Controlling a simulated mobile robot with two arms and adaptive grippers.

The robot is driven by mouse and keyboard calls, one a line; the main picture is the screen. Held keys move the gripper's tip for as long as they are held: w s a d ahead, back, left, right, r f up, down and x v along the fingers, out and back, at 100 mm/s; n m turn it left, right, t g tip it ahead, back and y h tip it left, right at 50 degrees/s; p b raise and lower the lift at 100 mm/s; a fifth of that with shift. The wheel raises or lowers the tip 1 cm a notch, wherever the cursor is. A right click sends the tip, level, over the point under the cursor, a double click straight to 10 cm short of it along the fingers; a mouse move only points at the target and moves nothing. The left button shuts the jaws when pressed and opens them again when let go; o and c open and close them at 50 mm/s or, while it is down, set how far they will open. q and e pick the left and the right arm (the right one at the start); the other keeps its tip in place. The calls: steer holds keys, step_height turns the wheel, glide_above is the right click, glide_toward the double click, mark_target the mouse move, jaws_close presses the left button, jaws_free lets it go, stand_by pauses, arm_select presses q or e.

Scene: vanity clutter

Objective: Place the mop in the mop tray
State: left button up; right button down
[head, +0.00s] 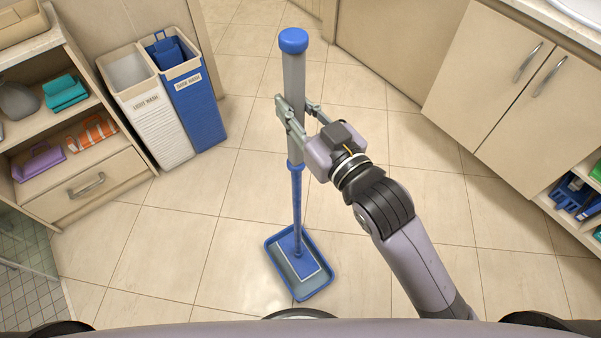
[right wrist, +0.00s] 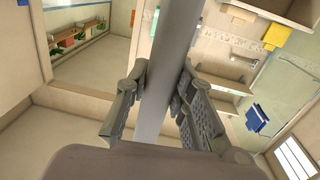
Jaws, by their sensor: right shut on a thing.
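The mop (head: 296,185) stands nearly upright, with a blue cap on top, a thick grey upper handle and a thin blue lower pole. Its flat head is at the blue mop tray (head: 286,284) on the floor and shows inside the tray's rim. Whether the head rests fully on the tray bottom I cannot tell. My right gripper (head: 300,115) is shut on the grey upper handle. The handle also shows between the fingers in the right wrist view (right wrist: 162,100). My left gripper is not in view.
Two laundry bins, one white (head: 149,103) and one blue (head: 190,92), stand at the upper left. An open shelf unit with a drawer (head: 85,186) is at the left. A cabinet (head: 490,80) stands at the right. The tiled floor around the tray is clear.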

glide_above(300, 162)
step_height(300, 162, down, 4)
steer(key=f, duration=0.3)
steer(key=w+f+b, duration=0.1)
steer(key=shift+a+f, duration=0.35)
steer(key=shift+f, duration=0.35)
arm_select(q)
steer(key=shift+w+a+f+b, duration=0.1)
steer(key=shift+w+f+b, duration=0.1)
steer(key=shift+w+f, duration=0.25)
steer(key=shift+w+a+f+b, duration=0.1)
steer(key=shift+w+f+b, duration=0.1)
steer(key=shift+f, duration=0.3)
arm_select(e)
steer(key=shift+f, duration=2.4)
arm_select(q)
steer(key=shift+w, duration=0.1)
arm_select(e)
steer(key=c, duration=1.4)
jaws_free()
steer(key=shift+f, duration=0.15)
steer(key=shift+o, duration=0.2)
